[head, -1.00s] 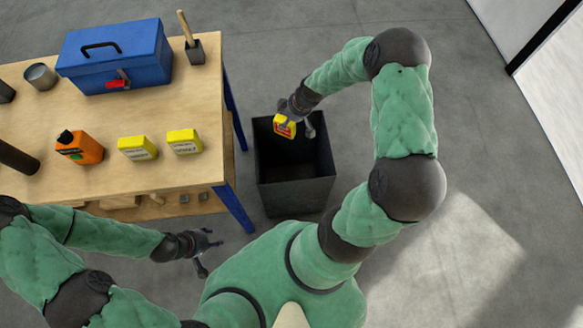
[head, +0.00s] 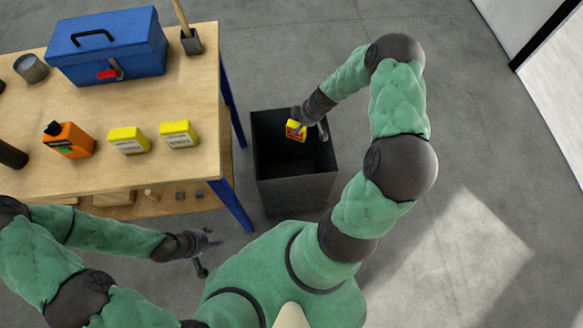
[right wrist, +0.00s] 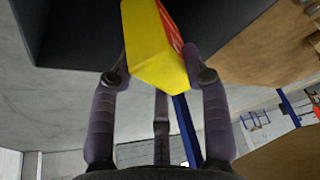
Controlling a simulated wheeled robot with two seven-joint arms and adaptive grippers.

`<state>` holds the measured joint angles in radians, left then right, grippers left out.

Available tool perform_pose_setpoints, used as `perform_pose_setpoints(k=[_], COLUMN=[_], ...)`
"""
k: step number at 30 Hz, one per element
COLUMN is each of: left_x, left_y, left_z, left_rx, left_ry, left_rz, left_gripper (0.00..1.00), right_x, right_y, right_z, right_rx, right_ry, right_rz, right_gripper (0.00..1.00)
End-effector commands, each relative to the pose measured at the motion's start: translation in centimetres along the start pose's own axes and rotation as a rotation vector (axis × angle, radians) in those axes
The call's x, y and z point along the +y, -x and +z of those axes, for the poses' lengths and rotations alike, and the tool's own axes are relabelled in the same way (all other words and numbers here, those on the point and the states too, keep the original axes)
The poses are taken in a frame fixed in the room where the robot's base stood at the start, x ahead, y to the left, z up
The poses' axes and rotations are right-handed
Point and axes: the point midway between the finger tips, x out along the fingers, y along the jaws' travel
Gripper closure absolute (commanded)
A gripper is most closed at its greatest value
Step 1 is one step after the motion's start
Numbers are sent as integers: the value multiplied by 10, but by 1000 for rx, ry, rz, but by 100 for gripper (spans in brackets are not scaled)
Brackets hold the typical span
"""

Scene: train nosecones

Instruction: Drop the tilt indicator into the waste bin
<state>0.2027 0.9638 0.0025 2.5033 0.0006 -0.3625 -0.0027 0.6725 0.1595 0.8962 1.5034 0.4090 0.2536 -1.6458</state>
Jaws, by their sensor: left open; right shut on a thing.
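The tilt indicator (head: 295,130) is a small yellow box with a red label. My right gripper (head: 304,126) is shut on it and holds it over the opening of the dark waste bin (head: 297,192). In the right wrist view the yellow box (right wrist: 155,45) sits between the two fingers (right wrist: 158,65), with a dark bin wall (right wrist: 75,30) beyond it. From the head view I cannot tell exactly how high the box is relative to the rim. My left gripper (head: 207,250) is open and empty, low in front of the table.
The wooden workbench (head: 110,95) stands left of the bin. On it are a blue toolbox (head: 110,50), an orange bottle (head: 70,140), two yellow boxes (head: 129,140) (head: 178,134), a metal cup (head: 31,68) and a brush in a holder (head: 191,42). The floor right of the bin is clear.

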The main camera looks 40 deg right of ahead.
Motion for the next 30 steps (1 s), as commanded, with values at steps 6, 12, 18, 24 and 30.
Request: perform_pose_setpoints(k=[6,12,18,24,30], left_x=[-1,-1,-1,-1,-1], left_y=[-2,-2,-2,-2,-2], left_z=[0,0,0,0,0], left_rx=[0,0,0,0,0], left_ry=[0,0,0,0,0], left_rz=[0,0,0,0,0], left_gripper=[52,52,52,52,52], right_x=[0,0,0,0,2], right_y=[-4,-4,-4,-4,10], right_z=[2,2,2,2,1], right_rx=[0,0,0,0,2], right_ry=[-1,-1,-1,-1,0], right_rz=[1,1,1,1,4], right_gripper=[86,47,25,25,25])
